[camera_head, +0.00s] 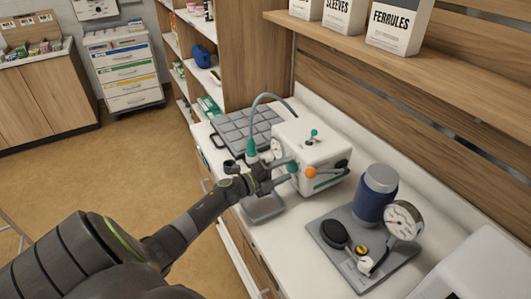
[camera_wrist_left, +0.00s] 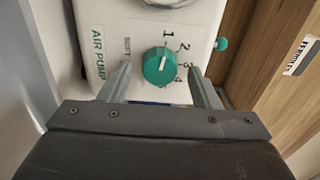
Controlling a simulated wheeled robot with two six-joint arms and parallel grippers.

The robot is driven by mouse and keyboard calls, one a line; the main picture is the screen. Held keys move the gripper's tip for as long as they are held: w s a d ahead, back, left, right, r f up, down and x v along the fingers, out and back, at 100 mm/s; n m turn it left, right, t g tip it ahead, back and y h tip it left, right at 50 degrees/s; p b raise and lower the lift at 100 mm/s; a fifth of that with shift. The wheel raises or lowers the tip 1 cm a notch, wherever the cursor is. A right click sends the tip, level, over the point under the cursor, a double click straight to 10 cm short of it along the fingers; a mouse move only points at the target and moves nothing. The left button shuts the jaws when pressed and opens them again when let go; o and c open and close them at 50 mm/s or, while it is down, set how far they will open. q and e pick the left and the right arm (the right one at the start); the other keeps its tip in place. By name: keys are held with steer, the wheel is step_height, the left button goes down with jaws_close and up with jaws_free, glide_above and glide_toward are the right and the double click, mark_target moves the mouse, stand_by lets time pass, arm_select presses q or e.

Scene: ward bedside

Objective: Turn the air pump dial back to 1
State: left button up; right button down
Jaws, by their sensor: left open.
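The air pump (camera_head: 312,148) is a white box on the counter, with "AIR PUMP" lettering on its face in the left wrist view. Its round green dial (camera_wrist_left: 159,66) shows there, with SHUT and the numbers 1 to 4 around it. A small pale mark is on the dial, but I cannot tell surely which number it points to. My left gripper (camera_wrist_left: 160,78) is open, with one finger on each side of the dial and visible gaps to it. In the head view my left gripper (camera_head: 278,176) is at the pump's front and hides the dial. My right gripper is not in view.
A grey board (camera_head: 342,262) with a blue cylinder (camera_head: 375,194) and a round gauge (camera_head: 403,220) lies right of the pump. A grey gridded tray (camera_head: 240,130) is behind left. A wooden shelf (camera_head: 400,48) overhangs the counter.

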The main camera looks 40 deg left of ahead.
arm_select(q)
steer(key=b+v, duration=0.5)
steer(key=v, duration=1.2)
steer(key=shift+f, duration=0.1)
